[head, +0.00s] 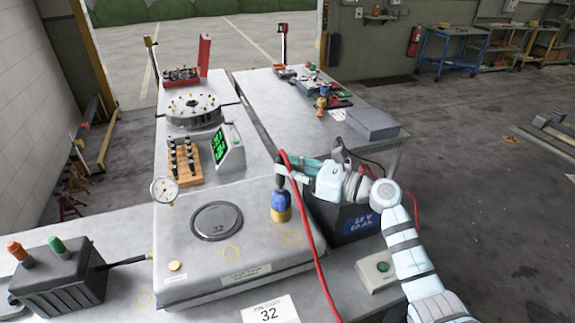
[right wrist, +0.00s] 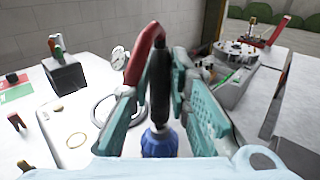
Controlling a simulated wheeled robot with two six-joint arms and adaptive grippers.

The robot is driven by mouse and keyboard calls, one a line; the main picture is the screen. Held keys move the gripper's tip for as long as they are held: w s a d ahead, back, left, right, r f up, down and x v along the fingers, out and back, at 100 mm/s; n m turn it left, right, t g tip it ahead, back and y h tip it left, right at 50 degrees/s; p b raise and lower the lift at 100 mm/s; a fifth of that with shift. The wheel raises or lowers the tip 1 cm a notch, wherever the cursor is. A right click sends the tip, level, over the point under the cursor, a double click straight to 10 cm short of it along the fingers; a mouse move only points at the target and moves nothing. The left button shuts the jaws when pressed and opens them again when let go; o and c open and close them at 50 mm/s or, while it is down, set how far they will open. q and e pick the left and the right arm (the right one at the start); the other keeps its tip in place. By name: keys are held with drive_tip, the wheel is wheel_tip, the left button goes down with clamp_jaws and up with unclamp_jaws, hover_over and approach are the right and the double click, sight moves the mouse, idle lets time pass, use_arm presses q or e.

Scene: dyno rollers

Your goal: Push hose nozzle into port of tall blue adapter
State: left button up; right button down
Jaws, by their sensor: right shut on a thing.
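The tall blue adapter (head: 281,201), with a yellowish base, stands upright on the right part of the grey plate. It also shows below the nozzle in the right wrist view (right wrist: 160,144). My right gripper (head: 283,171) is shut on the dark hose nozzle (right wrist: 160,84), which points down. The nozzle is in line above the adapter, and its lower end meets the adapter's top; I cannot tell how deep it sits. The port is hidden. The red hose (head: 312,232) loops from the nozzle's top and hangs down in front. My left gripper is out of view.
A black box (head: 345,220) stands close on the right. A green-button box (head: 378,266) is at front right. A ribbed dark box (head: 60,280) stands far left.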

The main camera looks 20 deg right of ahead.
drive_tip(key=shift+f, duration=0.6)
drive_tip(key=c, duration=1.4)
unclamp_jaws()
drive_tip(key=shift+c, duration=0.2)
